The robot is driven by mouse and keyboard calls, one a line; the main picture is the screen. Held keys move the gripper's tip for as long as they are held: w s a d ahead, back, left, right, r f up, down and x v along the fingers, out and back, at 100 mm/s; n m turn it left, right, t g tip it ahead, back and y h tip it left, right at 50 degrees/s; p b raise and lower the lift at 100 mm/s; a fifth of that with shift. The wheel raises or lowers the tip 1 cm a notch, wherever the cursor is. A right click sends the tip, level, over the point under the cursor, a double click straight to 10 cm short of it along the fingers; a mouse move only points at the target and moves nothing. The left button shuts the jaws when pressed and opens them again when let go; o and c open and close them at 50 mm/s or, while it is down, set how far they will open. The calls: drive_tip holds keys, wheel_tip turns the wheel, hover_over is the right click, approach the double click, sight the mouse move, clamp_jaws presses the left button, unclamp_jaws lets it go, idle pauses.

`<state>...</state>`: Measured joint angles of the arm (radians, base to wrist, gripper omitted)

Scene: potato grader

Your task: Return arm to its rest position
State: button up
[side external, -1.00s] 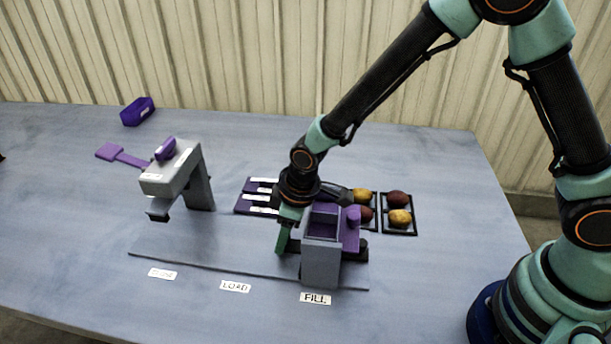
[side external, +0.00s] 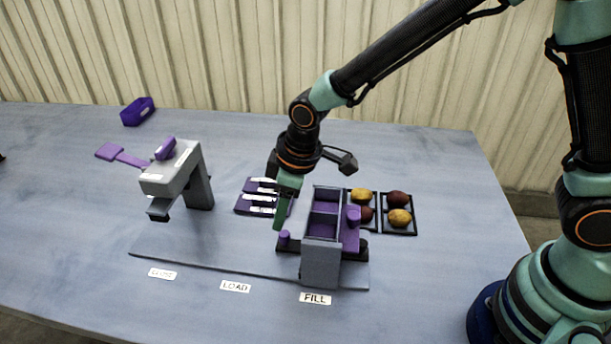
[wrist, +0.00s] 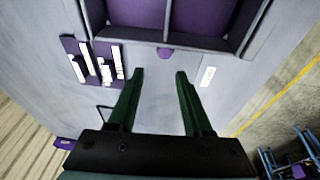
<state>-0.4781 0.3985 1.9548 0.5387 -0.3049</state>
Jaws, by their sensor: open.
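My gripper (side external: 281,207) points down just left of the grey box with purple compartments (side external: 322,257) at the FILL label. Its green fingers are apart and empty in the wrist view (wrist: 159,75). In the side view the fingers overlap each other, close to a small purple knob (side external: 284,237) on the box's left side. The wrist view shows the box's purple compartments (wrist: 200,18) beyond the fingertips, with a purple tab (wrist: 165,53) on the near wall.
A purple tray with white strips (side external: 243,207) lies behind my gripper. Black trays hold potatoes (side external: 399,217) at the right. A grey press-like stand (side external: 188,170) is at the left, with a purple paddle (side external: 110,152) and purple bin (side external: 137,111) behind.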

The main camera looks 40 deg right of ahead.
drive_tip(key=shift+r, duration=0.1)
drive_tip(key=shift+d+r, duration=0.25)
drive_tip(key=shift+r, duration=0.05)
drive_tip(key=s+d+r+m+t, duration=0.1)
drive_tip(key=s+d+r+m, duration=0.3)
drive_tip(key=d+r, duration=0.3)
drive_tip(key=s+d+r+m+t+h, duration=0.1)
drive_tip(key=s+d+r+m, duration=0.4)
drive_tip(key=d, duration=0.8)
wheel_tip(320, 180, up, 3)
drive_tip(key=shift+s+r+t, duration=0.1)
drive_tip(key=shift+s+t, duration=0.5)
drive_tip(key=shift+s, duration=0.45)
